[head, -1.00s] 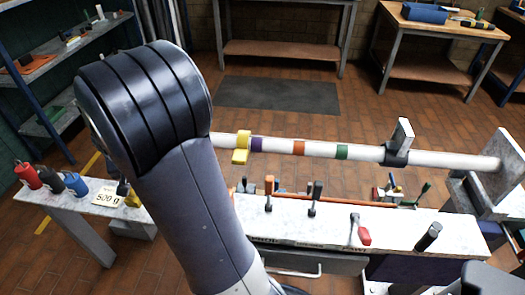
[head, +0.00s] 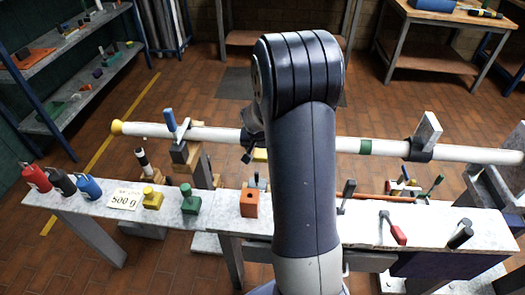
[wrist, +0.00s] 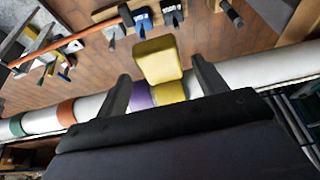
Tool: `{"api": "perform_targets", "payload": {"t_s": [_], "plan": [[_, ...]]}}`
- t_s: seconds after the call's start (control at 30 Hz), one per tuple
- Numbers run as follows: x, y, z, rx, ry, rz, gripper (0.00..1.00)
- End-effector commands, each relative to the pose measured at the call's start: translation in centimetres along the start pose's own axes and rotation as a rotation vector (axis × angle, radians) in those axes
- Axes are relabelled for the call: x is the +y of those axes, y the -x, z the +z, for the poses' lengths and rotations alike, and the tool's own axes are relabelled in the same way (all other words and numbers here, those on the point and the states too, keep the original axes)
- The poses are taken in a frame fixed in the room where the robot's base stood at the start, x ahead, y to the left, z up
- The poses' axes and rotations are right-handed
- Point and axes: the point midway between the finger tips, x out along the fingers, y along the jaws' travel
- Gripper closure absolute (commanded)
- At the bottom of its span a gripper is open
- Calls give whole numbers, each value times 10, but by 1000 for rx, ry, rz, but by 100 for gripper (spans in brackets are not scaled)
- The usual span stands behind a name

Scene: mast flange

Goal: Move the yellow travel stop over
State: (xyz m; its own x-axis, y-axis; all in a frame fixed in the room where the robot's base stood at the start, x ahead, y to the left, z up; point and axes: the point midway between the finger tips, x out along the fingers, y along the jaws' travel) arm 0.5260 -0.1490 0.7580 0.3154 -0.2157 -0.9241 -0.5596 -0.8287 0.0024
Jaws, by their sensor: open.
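The yellow travel stop (wrist: 158,62) is a block with a flat tab. In the wrist view it sits on the white pole (wrist: 250,72), close beside a purple band (wrist: 140,96). My gripper (wrist: 160,70) is open, with one finger on each side of the stop. I cannot tell whether either finger touches it. In the head view only a bit of yellow (head: 260,155) shows beside my arm, which hides most of the stop and gripper. The white pole (head: 400,148) runs across the view.
A blue-handled clamp (head: 172,122) stands on the pole at left, near its yellow end (head: 117,127). A black collar with a plate (head: 419,149) is at right. A bench with weights (head: 152,198) and levers (head: 391,228) lies in front of the pole.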

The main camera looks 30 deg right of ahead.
Motion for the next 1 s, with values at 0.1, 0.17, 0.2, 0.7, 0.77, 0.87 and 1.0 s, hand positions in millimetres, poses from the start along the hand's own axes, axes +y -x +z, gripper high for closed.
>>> {"api": "perform_targets", "payload": {"t_s": [0.1,0.17,0.2,0.7,0.77,0.87,1.0], "plan": [[0,-12,0,-1,0,1,33],[0,-15,0,0,0,0,33],[0,-16,0,1,-1,0,33],[0,-17,0,1,0,0,49],[0,-17,0,1,0,0,54],[0,-17,0,1,0,0,62],[0,-17,0,0,0,0,74]]}}
